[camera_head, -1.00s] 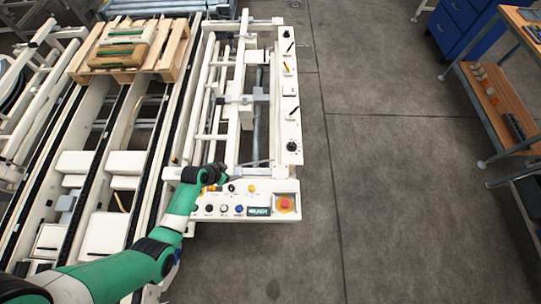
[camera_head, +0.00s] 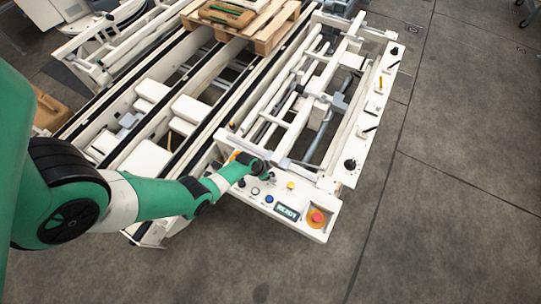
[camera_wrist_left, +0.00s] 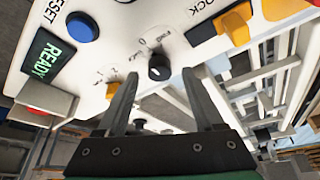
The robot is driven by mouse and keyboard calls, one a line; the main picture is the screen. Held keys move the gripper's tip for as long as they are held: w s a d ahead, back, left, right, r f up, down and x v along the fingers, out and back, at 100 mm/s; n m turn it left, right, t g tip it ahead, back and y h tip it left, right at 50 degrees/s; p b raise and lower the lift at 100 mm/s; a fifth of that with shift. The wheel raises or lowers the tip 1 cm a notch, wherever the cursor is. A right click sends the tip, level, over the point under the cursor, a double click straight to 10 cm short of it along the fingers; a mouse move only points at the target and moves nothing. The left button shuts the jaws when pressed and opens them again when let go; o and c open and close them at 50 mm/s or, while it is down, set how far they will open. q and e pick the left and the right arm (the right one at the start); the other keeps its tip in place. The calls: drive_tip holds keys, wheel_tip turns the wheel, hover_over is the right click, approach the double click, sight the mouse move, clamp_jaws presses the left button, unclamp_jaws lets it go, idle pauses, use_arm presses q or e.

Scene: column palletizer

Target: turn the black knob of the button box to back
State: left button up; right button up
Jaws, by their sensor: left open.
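The button box (camera_head: 255,207) is a white panel at the near end of the white machine frame. My left gripper (camera_head: 267,172) is over its far edge, coming in from the left. In the left wrist view the black knob (camera_wrist_left: 159,67) sits between the tips of my open left gripper (camera_wrist_left: 160,78), with a gap on each side. Small lettering surrounds the knob, but its pointing direction is hard to tell. In the head view the gripper partly hides the knob. My right gripper is not in view.
Near the knob are a yellow button (camera_wrist_left: 112,89), a blue button (camera_wrist_left: 82,26), a yellow switch (camera_wrist_left: 235,22), a green READY display (camera_head: 287,212) and a red emergency button (camera_head: 317,217). A wooden pallet (camera_head: 265,40) stands at the back. Floor to the right is clear.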

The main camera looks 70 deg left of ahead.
use_arm(q)
drive_tip(key=shift+w+f, duration=0.25)
drive_tip(key=shift+f, duration=0.35)
clamp_jaws()
